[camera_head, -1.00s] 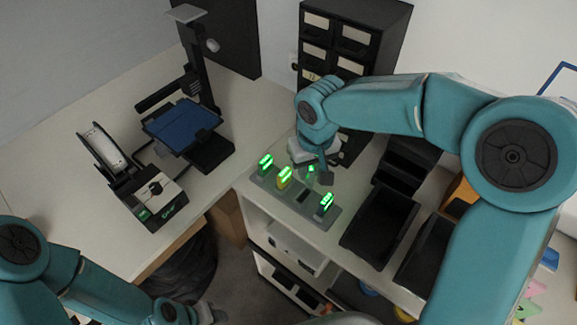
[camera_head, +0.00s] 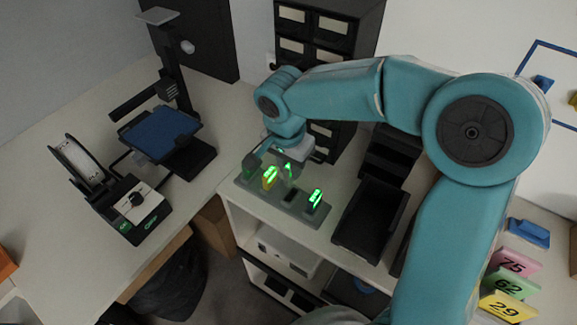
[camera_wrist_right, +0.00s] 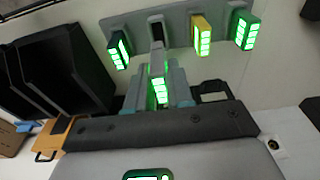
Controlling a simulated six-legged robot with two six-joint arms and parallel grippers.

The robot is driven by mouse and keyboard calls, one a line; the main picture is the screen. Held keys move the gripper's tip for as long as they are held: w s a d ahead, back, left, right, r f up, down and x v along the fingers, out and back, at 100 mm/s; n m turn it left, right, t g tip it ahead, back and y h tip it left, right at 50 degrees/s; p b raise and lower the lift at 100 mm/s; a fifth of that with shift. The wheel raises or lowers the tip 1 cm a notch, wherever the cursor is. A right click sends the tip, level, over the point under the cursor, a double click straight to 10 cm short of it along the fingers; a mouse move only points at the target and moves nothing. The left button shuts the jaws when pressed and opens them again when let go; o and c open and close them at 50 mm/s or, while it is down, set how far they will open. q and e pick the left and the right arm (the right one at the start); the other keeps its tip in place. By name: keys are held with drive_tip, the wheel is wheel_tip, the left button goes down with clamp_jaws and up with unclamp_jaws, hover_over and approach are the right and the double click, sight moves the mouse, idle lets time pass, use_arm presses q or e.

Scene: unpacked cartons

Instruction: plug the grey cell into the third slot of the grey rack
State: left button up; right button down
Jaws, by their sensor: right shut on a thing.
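The grey rack (camera_head: 252,190) lies on the white shelf top. From the left it holds a green cell (camera_head: 250,165), a yellow cell (camera_head: 270,178), an empty third slot (camera_head: 290,195) and a dark cell (camera_head: 316,198). My right gripper (camera_head: 288,163) is shut on the grey cell (camera_head: 289,174), whose green lights show. The grey cell is behind the empty slot in the head view and appears to be above the rack. In the right wrist view, the grey cell (camera_wrist_right: 158,90) sits between the fingers, below the dark empty slot (camera_wrist_right: 155,22). My left gripper is out of view.
A black bin (camera_head: 372,215) stands right of the rack, and a black drawer cabinet (camera_head: 330,30) behind it. The yellow and dark cells stand close on both sides of the empty slot. A printer-like device (camera_head: 160,135) is on the left table.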

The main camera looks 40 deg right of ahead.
sight(290, 183)
drive_tip(key=shift+f+b, duration=0.3)
drive_tip(key=shift+f, duration=0.3)
drive_tip(key=shift+d+f+b, duration=0.1)
drive_tip(key=shift+f+b, duration=0.5)
drive_tip(key=shift+f, duration=0.2)
drive_tip(key=shift+f+b, duration=0.9)
drive_tip(key=shift+f, duration=0.5)
drive_tip(key=shift+b, duration=0.35)
drive_tip(key=shift+f+b, duration=0.25)
drive_tip(key=shift+b, duration=0.05)
drive_tip(key=shift+f, duration=0.15)
drive_tip(key=shift+b, duration=0.4)
